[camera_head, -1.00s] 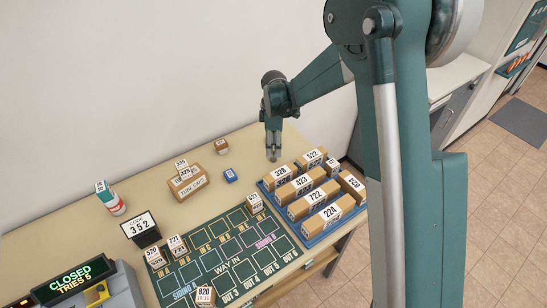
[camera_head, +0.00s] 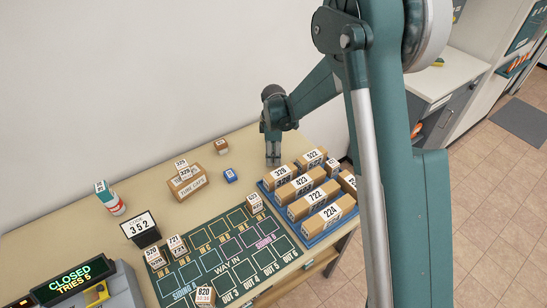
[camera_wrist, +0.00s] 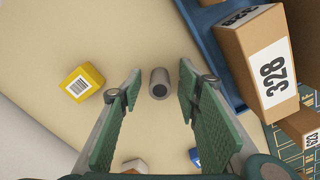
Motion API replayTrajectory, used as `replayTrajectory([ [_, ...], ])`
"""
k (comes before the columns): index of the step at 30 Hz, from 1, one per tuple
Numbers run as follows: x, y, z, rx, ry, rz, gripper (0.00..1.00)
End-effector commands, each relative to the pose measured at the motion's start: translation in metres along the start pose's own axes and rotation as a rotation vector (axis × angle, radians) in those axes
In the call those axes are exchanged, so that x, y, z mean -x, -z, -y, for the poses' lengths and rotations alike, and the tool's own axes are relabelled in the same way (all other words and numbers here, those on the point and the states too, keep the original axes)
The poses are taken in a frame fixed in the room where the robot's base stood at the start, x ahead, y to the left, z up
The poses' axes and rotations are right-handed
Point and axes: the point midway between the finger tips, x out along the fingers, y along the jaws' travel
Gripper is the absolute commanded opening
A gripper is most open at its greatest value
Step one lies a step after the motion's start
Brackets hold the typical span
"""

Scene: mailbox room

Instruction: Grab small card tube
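A small grey tube (camera_wrist: 159,83) with a dark round hole in its end lies in the gap between my fingertips in the wrist view. It is the only tube-shaped thing there. My gripper (camera_wrist: 156,92) is open, with a green-padded finger on each side of the tube and clear space between tube and fingers. In the head view my gripper (camera_head: 273,162) points down over the far end of the table, just behind the blue tray. I cannot make out the tube there; the gripper hides that spot.
The blue tray (camera_wrist: 206,40) with several numbered boxes stands close on the right in the wrist view. A yellow barcoded block (camera_wrist: 83,84) lies to the left. A small blue box (camera_head: 230,175) and a brown box (camera_head: 221,146) stand left of my gripper in the head view.

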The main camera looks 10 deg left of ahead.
Motion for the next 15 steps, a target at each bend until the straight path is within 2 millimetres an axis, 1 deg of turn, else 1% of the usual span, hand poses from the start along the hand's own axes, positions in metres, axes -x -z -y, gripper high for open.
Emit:
replayTrajectory([
  [8,0.0001,0.0000,-0.0001,0.000,0.000,0.000,0.34],
  [13,0.0001,0.0000,-0.0001,0.000,0.000,0.000,0.12],
  [15,0.0001,0.0001,0.0000,0.000,0.000,0.000,0.11],
])
